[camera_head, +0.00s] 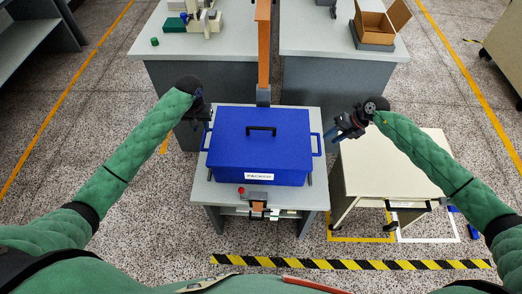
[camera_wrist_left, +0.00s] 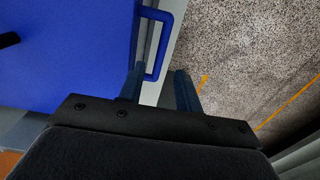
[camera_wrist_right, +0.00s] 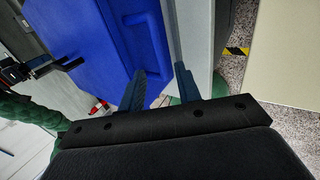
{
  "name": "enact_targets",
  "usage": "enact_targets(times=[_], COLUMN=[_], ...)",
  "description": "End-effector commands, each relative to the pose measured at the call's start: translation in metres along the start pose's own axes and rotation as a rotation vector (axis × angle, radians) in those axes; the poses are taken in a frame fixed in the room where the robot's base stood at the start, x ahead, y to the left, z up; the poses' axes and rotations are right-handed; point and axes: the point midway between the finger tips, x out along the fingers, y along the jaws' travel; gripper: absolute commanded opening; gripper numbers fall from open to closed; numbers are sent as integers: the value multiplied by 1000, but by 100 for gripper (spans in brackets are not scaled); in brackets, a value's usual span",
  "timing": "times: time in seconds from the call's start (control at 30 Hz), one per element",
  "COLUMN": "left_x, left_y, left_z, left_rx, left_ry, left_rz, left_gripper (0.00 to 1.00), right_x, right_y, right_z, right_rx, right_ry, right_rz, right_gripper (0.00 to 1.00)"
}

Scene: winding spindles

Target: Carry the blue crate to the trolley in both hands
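The blue crate (camera_head: 262,145), with a closed lid, a black top handle and a white label, sits level on a grey stand (camera_head: 205,190). It has a blue handle at each side. My left gripper (camera_head: 205,117) is open near the left handle (camera_head: 207,138); in the left wrist view the handle (camera_wrist_left: 165,45) reaches between the spread fingers. My right gripper (camera_head: 331,133) is open just right of the right handle (camera_head: 316,144); in the right wrist view the crate's side (camera_wrist_right: 150,40) lies just beyond the fingers. The cream-topped trolley (camera_head: 390,165) stands right of the stand.
A red button and a small device (camera_head: 258,205) sit on the stand's front. Benches stand behind, with an orange post (camera_head: 264,45) and an open cardboard box (camera_head: 378,25). A black-and-yellow floor strip (camera_head: 350,264) runs in front. The trolley's top is clear.

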Motion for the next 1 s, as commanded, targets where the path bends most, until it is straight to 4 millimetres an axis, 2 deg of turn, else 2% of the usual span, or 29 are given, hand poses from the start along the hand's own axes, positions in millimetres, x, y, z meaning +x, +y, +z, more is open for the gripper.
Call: enact_targets(times=[0.27, 0.7, 1.0], left_x=[9, 64, 78], left_y=[0, 0, 0], left_z=[0, 0, 0], left_rx=[1, 0, 1], left_ry=[-1, -1, 0], left_rz=[0, 0, 0], left_gripper=[34, 34, 34], right_x=[9, 65, 78], right_y=[1, 1, 1], right_z=[0, 0, 0], right_rx=[0, 1, 0], right_ry=[1, 0, -1], right_rz=[3, 3, 3], right_gripper=[34, 34, 34])
